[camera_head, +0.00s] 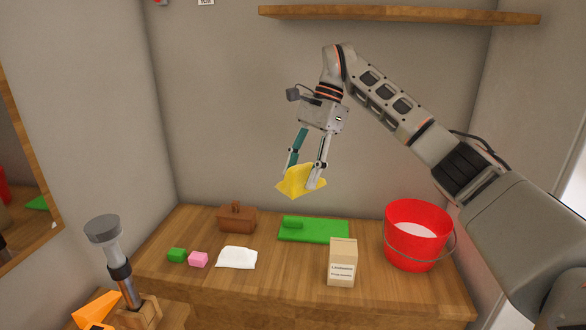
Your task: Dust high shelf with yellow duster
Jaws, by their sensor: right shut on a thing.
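The yellow duster (298,182) hangs from my right gripper (305,172), whose fingers are shut on it and point down. The right arm comes in from the right and holds the duster in the air in front of the wall, above the worktop. The high shelf (395,14) is a wooden board on the wall at the top of the view, above the arm. Its upper face does not show. My left gripper is not in view.
A grey-headed tool (103,229) stands at front left.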

